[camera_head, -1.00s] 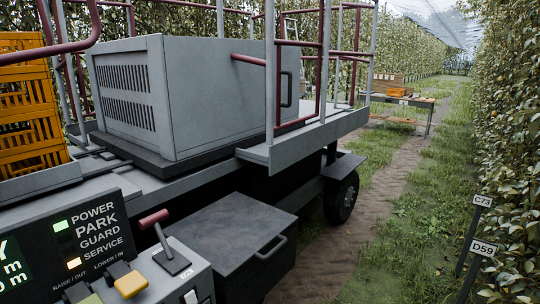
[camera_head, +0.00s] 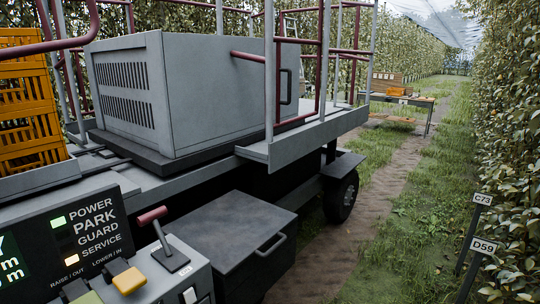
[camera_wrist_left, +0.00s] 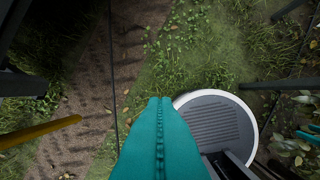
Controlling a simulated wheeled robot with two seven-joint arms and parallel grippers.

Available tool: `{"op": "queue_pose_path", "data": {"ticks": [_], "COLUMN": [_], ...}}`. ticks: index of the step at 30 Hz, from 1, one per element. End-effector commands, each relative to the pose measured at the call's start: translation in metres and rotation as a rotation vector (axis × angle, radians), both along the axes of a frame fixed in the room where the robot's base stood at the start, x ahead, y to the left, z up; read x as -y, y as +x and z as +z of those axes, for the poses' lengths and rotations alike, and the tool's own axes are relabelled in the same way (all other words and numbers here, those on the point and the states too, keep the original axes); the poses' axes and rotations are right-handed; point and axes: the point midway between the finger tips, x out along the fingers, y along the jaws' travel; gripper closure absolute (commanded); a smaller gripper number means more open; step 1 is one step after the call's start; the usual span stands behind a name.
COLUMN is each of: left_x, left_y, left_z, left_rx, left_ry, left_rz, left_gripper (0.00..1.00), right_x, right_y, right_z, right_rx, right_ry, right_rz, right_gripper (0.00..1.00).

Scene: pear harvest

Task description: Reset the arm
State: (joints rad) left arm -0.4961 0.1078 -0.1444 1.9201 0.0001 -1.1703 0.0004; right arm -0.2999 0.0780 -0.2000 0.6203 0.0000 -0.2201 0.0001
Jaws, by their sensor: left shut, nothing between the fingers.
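My left gripper (camera_wrist_left: 160,100) shows in the left wrist view as two teal fingers pressed together, with nothing between them. It hangs above grass and a dirt track, with no object at its tips. Neither gripper nor arm shows in the head view. The head view shows a grey machine (camera_head: 190,95) with a control panel (camera_head: 85,240) at the lower left. The panel has a lever with a red grip (camera_head: 153,216) and a yellow switch (camera_head: 129,281). Lamps beside POWER and SERVICE are lit.
Orange crates (camera_head: 30,110) are stacked at the left. A dark box with a handle (camera_head: 232,235) sits low on the machine. Signs C73 (camera_head: 482,199) and D59 (camera_head: 483,246) stand by the right hedge. A table (camera_head: 405,99) stands farther back. The grass lane between is clear.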

Motion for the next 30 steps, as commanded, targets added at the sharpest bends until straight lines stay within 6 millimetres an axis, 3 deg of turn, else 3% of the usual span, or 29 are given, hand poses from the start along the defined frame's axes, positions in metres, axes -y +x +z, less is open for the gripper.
{"op": "queue_pose_path", "data": {"ticks": [1, 6, 11, 15, 18, 22, 30], "left_x": [-0.001, -0.004, -0.010, -0.018, -0.024, -0.030, -0.033], "left_y": [-0.005, -0.031, -0.071, -0.116, -0.146, -0.175, -0.192], "left_z": [-0.030, -0.119, -0.192, -0.242, -0.266, -0.283, -0.290], "left_rx": [-0.018, -0.054, -0.088, -0.117, -0.132, -0.146, -0.151], "left_ry": [0.002, 0.006, 0.010, 0.014, 0.017, 0.019, 0.021], "left_rz": [-0.002, -0.009, -0.017, -0.023, -0.027, -0.032, -0.034], "left_gripper": [1.00, 1.00, 1.00, 1.00, 1.00, 1.00, 1.00], "right_x": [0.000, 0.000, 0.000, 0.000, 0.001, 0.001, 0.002], "right_y": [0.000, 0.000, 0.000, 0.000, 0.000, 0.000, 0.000], "right_z": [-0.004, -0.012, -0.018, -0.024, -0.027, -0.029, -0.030], "right_rx": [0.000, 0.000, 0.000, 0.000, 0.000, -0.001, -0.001], "right_ry": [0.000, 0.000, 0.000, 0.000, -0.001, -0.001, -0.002], "right_rz": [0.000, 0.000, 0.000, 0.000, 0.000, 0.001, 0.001], "right_gripper": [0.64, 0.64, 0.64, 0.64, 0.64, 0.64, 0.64]}}
